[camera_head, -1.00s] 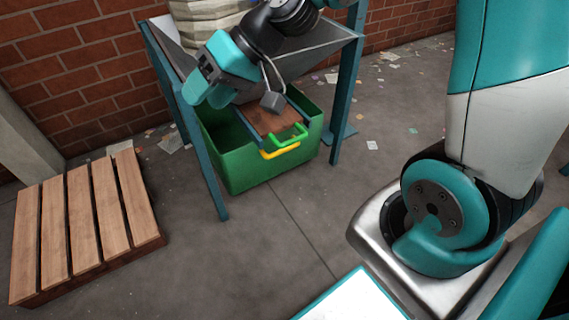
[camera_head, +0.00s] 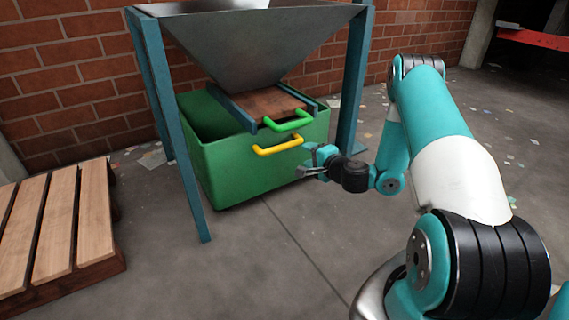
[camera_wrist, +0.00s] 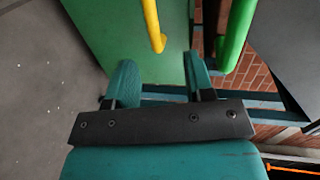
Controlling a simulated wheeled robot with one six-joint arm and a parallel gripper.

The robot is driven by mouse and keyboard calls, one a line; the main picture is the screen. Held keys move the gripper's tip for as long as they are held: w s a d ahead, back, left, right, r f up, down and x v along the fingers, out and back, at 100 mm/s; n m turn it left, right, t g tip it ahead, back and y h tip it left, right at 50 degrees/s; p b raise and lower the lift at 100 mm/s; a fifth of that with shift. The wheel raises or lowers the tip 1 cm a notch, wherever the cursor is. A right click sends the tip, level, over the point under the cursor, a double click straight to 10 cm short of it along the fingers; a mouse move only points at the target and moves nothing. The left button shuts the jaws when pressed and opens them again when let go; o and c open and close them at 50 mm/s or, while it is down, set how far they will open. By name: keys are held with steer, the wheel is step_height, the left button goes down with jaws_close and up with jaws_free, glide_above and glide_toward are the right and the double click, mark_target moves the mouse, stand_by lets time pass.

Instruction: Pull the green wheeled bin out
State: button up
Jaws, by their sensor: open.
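The green bin (camera_head: 235,178) stands on the floor under the hopper, between its legs. Its yellow handle (camera_head: 278,147) is on the front face; no wheels show. A green handle (camera_head: 288,122) sits just above, on the brown slide gate (camera_head: 268,103). My gripper (camera_head: 308,164) is open and empty, just right of the yellow handle and close to the bin's front. In the wrist view, the yellow handle (camera_wrist: 153,25) is ahead, roughly in line with the gap between my fingers (camera_wrist: 160,78), not gripped. The green handle (camera_wrist: 237,35) is beyond the right finger.
The metal hopper (camera_head: 255,45) stands over the bin on blue legs (camera_head: 187,175), one close to the bin's left front. A wooden pallet (camera_head: 60,230) lies at left. A brick wall (camera_head: 60,80) is behind. The floor (camera_head: 270,270) before the bin is clear.

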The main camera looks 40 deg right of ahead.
mark_target(289, 146)
steer(key=shift+m+h, duration=0.3)
steer(key=x, duration=0.5)
steer(key=f+b+x, duration=0.1)
steer(key=x, duration=0.5)
steer(key=d+b+x, duration=0.1)
steer(key=x, duration=0.4)
steer(key=shift+d+f, duration=0.1)
steer(key=shift+f, duration=0.35)
steer(key=shift+w, duration=0.45)
jaws_close()
